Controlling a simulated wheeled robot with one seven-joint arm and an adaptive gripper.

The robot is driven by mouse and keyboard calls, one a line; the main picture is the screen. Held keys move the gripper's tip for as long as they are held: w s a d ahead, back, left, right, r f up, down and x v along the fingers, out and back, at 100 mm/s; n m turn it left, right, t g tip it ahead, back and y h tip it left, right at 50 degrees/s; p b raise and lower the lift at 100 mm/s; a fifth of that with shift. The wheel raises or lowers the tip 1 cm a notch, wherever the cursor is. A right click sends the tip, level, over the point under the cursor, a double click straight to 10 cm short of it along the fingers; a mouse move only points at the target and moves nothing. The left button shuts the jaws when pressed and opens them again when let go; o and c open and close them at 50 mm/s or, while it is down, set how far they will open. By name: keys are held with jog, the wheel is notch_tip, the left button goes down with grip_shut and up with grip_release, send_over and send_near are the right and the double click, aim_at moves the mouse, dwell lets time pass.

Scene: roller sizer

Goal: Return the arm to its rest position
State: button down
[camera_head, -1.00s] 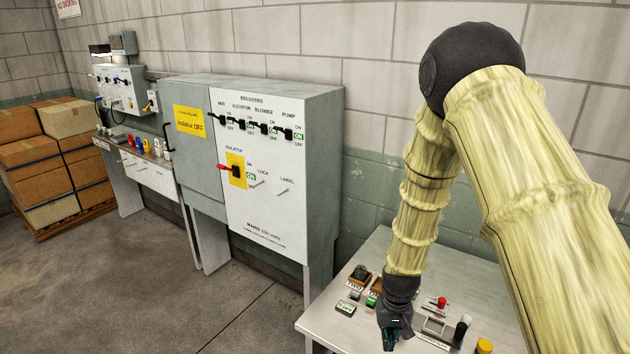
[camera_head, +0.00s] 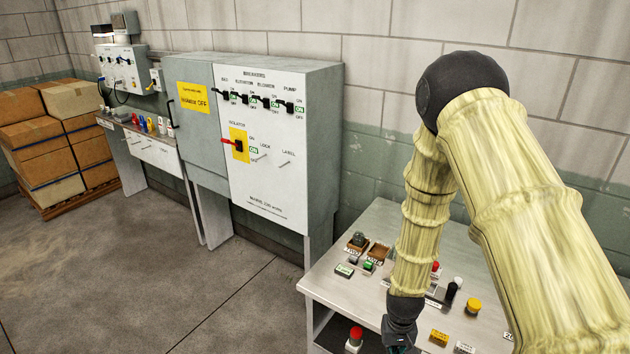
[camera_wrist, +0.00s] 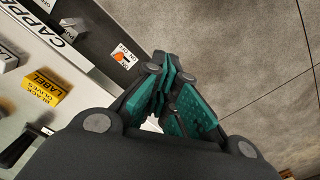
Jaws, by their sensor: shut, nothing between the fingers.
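My arm, in a pale yellow sleeve, hangs down over the front edge of the right-hand table in the head view. My gripper (camera_head: 402,348) is at the bottom edge of that view, partly cut off, in front of the table. In the wrist view my gripper (camera_wrist: 165,100) shows dark fingers with teal pads closed together, with nothing held. Past the fingers lie the concrete floor and the table's edge.
The metal table (camera_head: 335,287) carries small buttons, trays, a yellow knob (camera_head: 473,306) and labelled blocks. A red button (camera_head: 355,336) sits below its edge. The grey isolator cabinet (camera_head: 290,200) stands left of it. Boxes (camera_head: 45,150) are stacked far left. Floor between is open.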

jog(key=s+f+b, duration=0.2)
jog(key=s+f, duration=0.3)
jog(key=s, duration=0.5)
jog(key=s+d+f+b, duration=0.1)
jog(key=s+f, duration=0.4)
jog(key=s, duration=0.5)
jog(key=s+f+b, duration=0.3)
jog(key=s+f, duration=0.3)
jog(key=s, duration=0.4)
jog(key=shift+s+d+b, duration=0.3)
jog(key=shift+d+b, duration=0.05)
jog(key=shift+d, duration=0.05)
